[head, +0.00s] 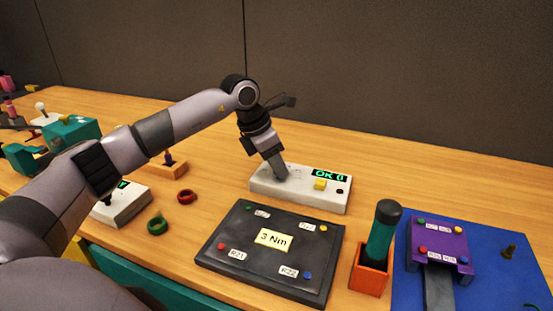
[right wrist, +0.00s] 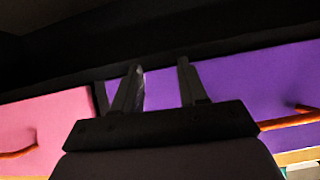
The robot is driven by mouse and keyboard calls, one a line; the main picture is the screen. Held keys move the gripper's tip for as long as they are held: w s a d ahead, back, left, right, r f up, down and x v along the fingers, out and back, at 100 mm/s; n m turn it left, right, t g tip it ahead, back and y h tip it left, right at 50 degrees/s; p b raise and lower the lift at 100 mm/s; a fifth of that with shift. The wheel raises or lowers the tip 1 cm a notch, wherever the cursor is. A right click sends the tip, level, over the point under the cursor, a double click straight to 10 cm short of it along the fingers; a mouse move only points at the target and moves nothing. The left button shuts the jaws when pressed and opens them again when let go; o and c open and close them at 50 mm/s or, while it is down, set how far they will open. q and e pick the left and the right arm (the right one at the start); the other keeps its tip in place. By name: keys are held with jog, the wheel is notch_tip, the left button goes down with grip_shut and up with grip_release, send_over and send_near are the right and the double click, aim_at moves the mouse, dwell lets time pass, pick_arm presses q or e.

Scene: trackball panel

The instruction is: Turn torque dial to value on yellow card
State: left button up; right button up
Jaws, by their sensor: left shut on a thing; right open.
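A white control box (head: 300,191) stands on the table with a green display (head: 331,175) that seems to read "OK 0", a yellow button (head: 320,185) and a small dark knob (head: 340,191). My left gripper (head: 280,174) points down onto the left part of this box and is shut on the torque dial there, which the fingers mostly hide. The yellow card (head: 273,239) reads "3 Nm" and lies on a black panel (head: 222,250) in front of the box. My right gripper (right wrist: 158,85) is open and empty in the right wrist view.
An orange holder (head: 370,276) with a teal-handled tool (head: 382,235) stands right of the panel. A purple block (head: 440,240) sits on a blue mat (head: 500,285). Green (head: 157,226) and red (head: 186,197) rings lie left. The table behind the box is clear.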

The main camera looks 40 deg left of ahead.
pick_arm(q)
jog(key=m, duration=0.1)
jog(key=m+p, duration=0.1)
jog(key=shift+w+a+r+m+g+h, duration=0.1)
jog(key=shift+r+m+g+h, duration=0.05)
jog(key=shift+m+g+h, duration=0.2)
jog(key=shift+w+m+g+h+p, duration=0.1)
jog(key=shift+m+g+h+p, duration=0.25)
jog(key=shift+m, duration=1.2)
jog(key=o, duration=1.1)
jog(key=shift+c, duration=0.2)
jog(key=v, duration=0.7)
jog(key=shift+r, duration=0.1)
